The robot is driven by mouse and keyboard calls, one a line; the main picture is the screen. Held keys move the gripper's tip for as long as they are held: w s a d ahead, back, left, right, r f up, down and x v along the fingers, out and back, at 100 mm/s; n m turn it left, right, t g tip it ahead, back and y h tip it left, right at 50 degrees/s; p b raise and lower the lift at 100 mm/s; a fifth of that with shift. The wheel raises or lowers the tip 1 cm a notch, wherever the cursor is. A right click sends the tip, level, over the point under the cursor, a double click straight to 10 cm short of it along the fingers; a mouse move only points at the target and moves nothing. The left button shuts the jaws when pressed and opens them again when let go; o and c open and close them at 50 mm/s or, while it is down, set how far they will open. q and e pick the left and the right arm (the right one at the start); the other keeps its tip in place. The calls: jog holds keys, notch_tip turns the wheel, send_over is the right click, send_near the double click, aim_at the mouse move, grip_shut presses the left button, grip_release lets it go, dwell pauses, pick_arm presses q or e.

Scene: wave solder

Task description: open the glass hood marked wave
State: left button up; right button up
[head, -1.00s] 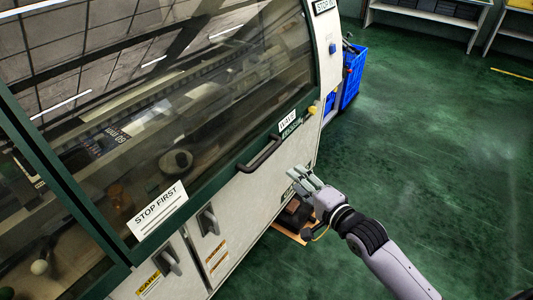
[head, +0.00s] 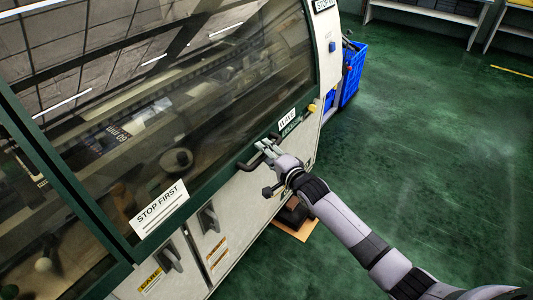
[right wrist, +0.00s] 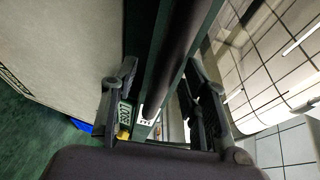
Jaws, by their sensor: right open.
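The glass hood (head: 215,90) is down over the machine, its green lower frame carrying the WAVE label (head: 287,117). A dark bar handle (head: 246,166) sits on that frame just left of the label. My right gripper (head: 265,147) is at the right end of the handle and hides part of it. In the right wrist view, the dark handle bar (right wrist: 180,50) runs between the two spread fingers of the gripper (right wrist: 160,85), which are open. I cannot tell whether either finger touches the bar. My left gripper is not in view.
A STOP FIRST sign (head: 158,207) is on the hood frame at the lower left. Lower cabinet doors with handles (head: 209,219) are below. A blue crate (head: 352,75) stands beyond the machine's right end. The green floor (head: 430,150) to the right is clear.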

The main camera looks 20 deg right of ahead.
jog(key=shift+c, duration=0.5)
grip_shut()
dwell(0.5)
